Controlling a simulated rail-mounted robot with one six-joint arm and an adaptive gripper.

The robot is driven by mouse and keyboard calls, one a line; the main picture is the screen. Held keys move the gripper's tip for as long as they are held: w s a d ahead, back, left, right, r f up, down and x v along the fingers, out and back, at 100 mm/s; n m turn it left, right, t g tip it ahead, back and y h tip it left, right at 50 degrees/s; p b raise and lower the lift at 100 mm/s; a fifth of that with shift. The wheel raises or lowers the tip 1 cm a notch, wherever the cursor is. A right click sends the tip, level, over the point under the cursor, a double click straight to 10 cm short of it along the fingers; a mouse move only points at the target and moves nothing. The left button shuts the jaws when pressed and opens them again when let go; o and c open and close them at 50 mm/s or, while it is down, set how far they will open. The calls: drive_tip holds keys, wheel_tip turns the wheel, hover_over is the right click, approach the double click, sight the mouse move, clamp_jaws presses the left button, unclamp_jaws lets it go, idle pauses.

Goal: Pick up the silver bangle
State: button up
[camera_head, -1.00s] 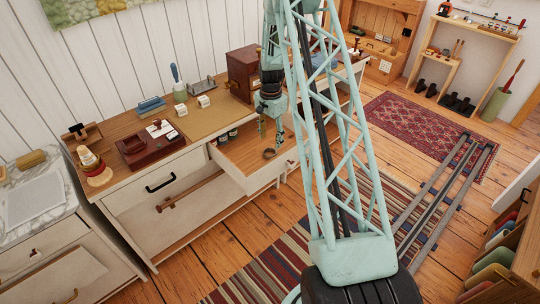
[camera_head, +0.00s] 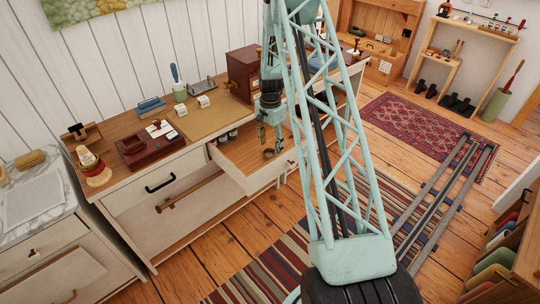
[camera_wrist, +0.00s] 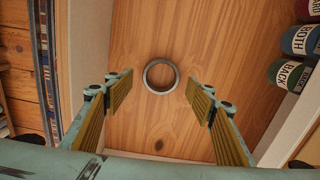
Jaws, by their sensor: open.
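The silver bangle (camera_wrist: 146,77) lies flat on the wooden floor of the open drawer (camera_head: 242,157). It also shows in the head view as a small dark ring (camera_head: 268,153). My gripper (camera_wrist: 160,90) is open, with its two fingers to the left and right of the bangle in the wrist view. The bangle lies between and slightly beyond the fingertips, and nothing is between the fingers. In the head view my gripper (camera_head: 271,137) hangs over the drawer, just above the bangle. How much height is left between them is hard to tell.
The drawer wall (camera_wrist: 88,40) runs close to my left finger. A dresser top (camera_head: 215,120) with a wooden box (camera_head: 243,72) lies behind the drawer.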

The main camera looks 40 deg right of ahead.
sight(270, 151)
drive_tip(key=shift+w+f+b, duration=0.1)
drive_tip(key=shift+f+b, duration=0.2)
drive_tip(key=shift+f, duration=1.75)
drive_tip(key=shift+c, duration=0.7)
drive_tip(key=c, duration=0.8)
